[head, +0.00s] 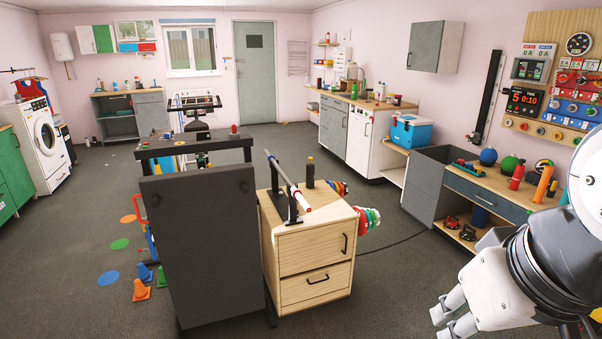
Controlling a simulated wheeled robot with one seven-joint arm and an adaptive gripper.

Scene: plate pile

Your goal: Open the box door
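My gripper (445,322) is at the lower right in the head view, low and in the foreground, pointing left. Its two light grey fingers are apart with nothing seen between them. No single thing is plainly the box with the door. A grey-fronted wall cabinet (427,47) hangs shut on the right wall. A grey box-like unit (425,187) stands beside the right workbench. My gripper is well apart from all of these.
A dark upright board (205,240) and a wooden drawer cabinet (317,255) with a barbell on top stand in the middle. The workbench (500,186) at right holds balls and bottles. Cones (141,290) and floor discs lie at left. Open floor lies between cabinet and workbench.

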